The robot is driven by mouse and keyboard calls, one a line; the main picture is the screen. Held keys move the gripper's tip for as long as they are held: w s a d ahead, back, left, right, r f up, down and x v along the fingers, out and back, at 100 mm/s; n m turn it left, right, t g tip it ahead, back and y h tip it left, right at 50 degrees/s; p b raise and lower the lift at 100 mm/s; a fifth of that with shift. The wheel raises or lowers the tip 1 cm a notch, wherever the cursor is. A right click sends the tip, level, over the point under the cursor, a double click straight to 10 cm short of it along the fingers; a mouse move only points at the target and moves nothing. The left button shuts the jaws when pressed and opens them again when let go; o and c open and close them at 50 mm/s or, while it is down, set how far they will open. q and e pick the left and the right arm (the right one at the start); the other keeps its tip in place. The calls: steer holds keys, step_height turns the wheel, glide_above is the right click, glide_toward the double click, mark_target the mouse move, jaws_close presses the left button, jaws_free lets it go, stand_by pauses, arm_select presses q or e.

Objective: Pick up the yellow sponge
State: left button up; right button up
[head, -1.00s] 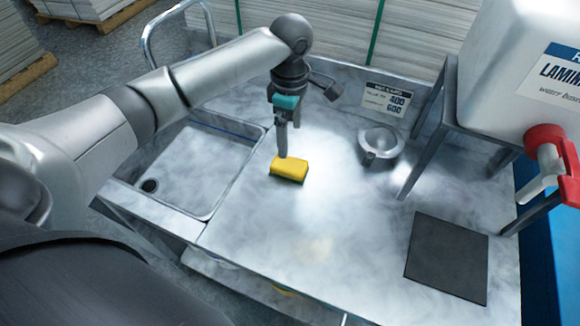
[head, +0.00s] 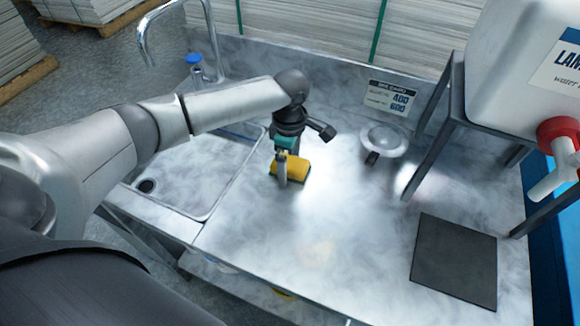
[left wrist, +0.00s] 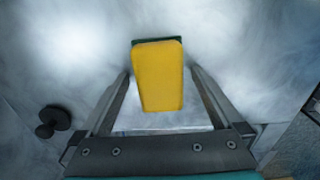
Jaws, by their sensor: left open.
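The yellow sponge (head: 296,169), with a dark green layer, lies on the grey worktop just right of the sink. In the left wrist view the sponge (left wrist: 158,75) shows its yellow face, with its lower part between the two fingers and its upper end beyond the fingertips. I cannot tell how high the fingertips are above the worktop. My right gripper is out of view.
A round dish (head: 383,140), a metal stand (head: 428,150) under a white container (head: 505,70), and a dark mat (head: 455,260) are on the right. The front middle is clear.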

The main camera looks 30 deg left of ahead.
mark_target(290, 162)
arm_select(q)
steer(key=c, duration=1.3)
steer(key=shift+c, duration=0.2)
steer(key=shift+r, duration=0.15)
step_height(290, 162, up, 20)
steer(key=p, duration=0.4)
